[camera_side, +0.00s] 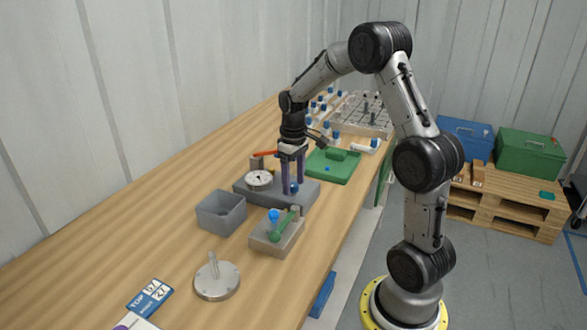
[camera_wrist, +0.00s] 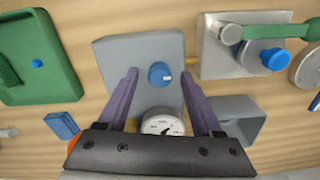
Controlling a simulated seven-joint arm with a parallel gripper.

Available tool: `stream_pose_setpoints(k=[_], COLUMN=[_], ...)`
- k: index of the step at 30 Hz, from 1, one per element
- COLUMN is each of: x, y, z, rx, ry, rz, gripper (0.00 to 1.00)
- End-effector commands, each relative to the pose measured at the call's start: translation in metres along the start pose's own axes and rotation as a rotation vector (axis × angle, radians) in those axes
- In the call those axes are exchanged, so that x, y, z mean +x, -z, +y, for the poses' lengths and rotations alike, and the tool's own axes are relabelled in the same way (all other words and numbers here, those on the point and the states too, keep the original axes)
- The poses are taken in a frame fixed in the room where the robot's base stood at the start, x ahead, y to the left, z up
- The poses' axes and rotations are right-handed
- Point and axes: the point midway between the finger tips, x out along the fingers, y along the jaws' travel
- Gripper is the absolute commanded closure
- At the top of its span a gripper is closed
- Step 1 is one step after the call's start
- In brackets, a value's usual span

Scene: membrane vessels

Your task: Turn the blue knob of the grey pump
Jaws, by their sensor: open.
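The grey pump (camera_side: 306,192) is a low grey block on the wooden bench, with a round white dial gauge (camera_side: 259,179) and a blue knob (camera_side: 293,188). In the wrist view the pump (camera_wrist: 115,60) shows its blue knob (camera_wrist: 159,73) near its right edge, and the gauge (camera_wrist: 162,124) is partly hidden by my gripper's body. My gripper (camera_side: 292,182) points down over the pump with its purple fingers apart. In the wrist view my gripper (camera_wrist: 160,75) has one finger on each side of the knob, with visible gaps. Contact is not seen.
A grey open box (camera_side: 221,213) and a block with a green lever (camera_side: 277,232) and its own blue knob (camera_side: 273,215) stand close in front. A green tray (camera_side: 335,167) lies behind. A metal disc with a post (camera_side: 217,281) is nearer. The left of the bench is clear.

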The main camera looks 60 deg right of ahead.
Motion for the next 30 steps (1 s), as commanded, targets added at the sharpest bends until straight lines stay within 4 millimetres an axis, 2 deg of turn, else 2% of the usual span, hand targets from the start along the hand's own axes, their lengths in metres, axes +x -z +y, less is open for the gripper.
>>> stream_pose_setpoints(k=[5, 18, 24, 30], x=[-0.023, -0.113, -0.133, -0.137], y=[0.001, 0.001, 0.001, 0.0], z=[0.001, 0.0, 0.0, 0.0], rx=[0.0, 0.0, -0.001, -0.001], ry=[-0.002, -0.003, -0.002, -0.001], rz=[0.007, 0.007, 0.005, 0.002], gripper=[0.33, 0.33, 0.33, 0.33])
